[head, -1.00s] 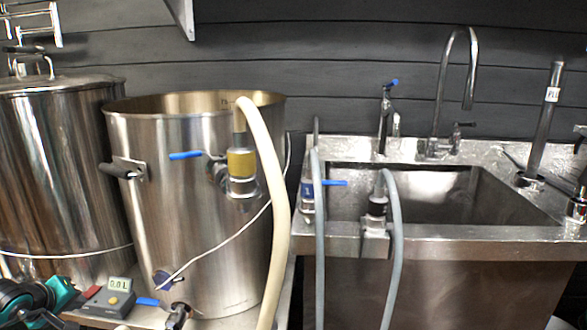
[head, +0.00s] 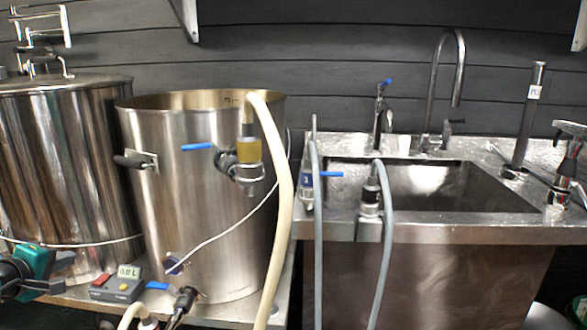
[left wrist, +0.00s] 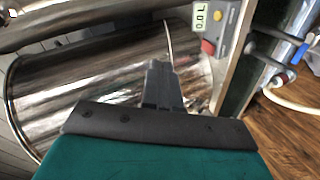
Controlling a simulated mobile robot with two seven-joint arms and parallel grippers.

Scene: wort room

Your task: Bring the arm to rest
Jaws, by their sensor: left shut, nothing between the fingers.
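My left gripper (head: 62,268) shows at the lower left edge of the head view, with a teal body and dark fingers. It is shut and empty. It is in front of the lidded steel vessel (head: 62,165) and to the left of the small meter (head: 128,272). In the left wrist view the closed dark fingers (left wrist: 160,75) point toward a shiny steel vessel wall (left wrist: 85,75), with the meter (left wrist: 213,17) beyond them to the right. I cannot tell the exact gap to the wall. My right gripper is not in view.
An open steel pot (head: 200,205) with a blue-handled valve and cream hose (head: 277,190) stands right of the lidded vessel. A thin white cord crosses the pot. Further right is a steel sink (head: 440,228) with grey hoses and taps.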

